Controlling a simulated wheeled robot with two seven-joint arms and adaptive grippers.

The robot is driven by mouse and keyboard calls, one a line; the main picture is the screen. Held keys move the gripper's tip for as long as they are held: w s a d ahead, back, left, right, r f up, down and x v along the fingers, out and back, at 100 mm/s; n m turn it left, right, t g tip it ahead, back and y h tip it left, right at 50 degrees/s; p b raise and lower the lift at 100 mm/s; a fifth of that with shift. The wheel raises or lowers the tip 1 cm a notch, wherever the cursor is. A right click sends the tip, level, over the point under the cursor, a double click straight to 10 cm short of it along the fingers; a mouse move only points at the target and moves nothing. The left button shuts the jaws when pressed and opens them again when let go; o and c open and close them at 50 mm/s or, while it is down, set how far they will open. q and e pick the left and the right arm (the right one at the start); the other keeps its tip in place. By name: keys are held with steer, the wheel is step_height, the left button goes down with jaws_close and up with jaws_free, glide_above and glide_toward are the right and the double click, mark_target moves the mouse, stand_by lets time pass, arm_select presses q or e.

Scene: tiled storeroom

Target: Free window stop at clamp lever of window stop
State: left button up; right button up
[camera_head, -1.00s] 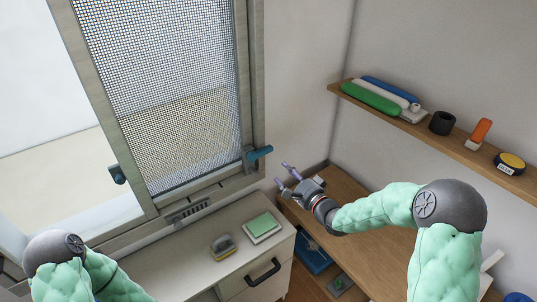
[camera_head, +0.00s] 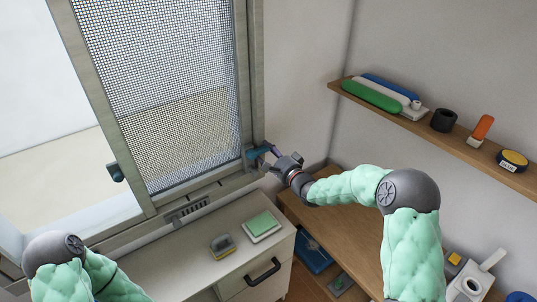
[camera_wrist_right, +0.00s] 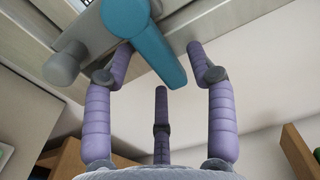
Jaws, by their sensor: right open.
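The teal clamp lever (camera_head: 257,152) sits on the window frame at the right side of the mesh panel. In the right wrist view the lever (camera_wrist_right: 150,45) runs down between my purple fingers, with its rounded end pointing toward the palm. My right gripper (camera_head: 269,155) is at the lever, open, with fingers on either side of it. In the wrist view the right gripper (camera_wrist_right: 160,72) shows no clear grip on the lever. A grey rounded knob (camera_wrist_right: 66,65) is beside the lever. My left gripper is out of view.
A second teal handle (camera_head: 116,172) is at the window's left. A wooden shelf (camera_head: 440,138) with several items is at right, above a wooden bench (camera_head: 345,215).

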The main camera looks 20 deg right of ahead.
mark_target(260, 140)
jaws_close()
steer(key=shift+r+n, duration=0.15)
steer(key=shift+n, duration=0.15)
steer(key=r+n+b, duration=0.1)
steer(key=n, duration=0.1)
steer(key=shift+r+n+b, duration=0.1)
steer(key=shift+n+b, duration=0.2)
steer(key=n, duration=0.1)
steer(key=r+n+b, duration=0.1)
steer(key=shift+s+a+r+n, duration=0.1)
steer(key=shift+a+n, duration=0.1)
steer(key=shift+n, duration=0.1)
steer(key=n+b, duration=0.1)
steer(key=r+n+b, duration=0.1)
steer(key=n, duration=0.1)
steer(key=shift+s+a+r, duration=0.15)
steer(key=shift+a+r, duration=0.05)
steer(key=shift+a, duration=0.2)
steer(key=shift+s+a+r+n+b, duration=0.1)
steer(key=shift+a+r+n+b, duration=0.15)
steer(key=shift+n+b, duration=0.4)
steer(key=shift+s+a+r+n+b, duration=0.15)
steer(key=shift+a+n+b, duration=0.1)
steer(key=shift+n, duration=0.7)
steer(key=shift+w, duration=0.1)
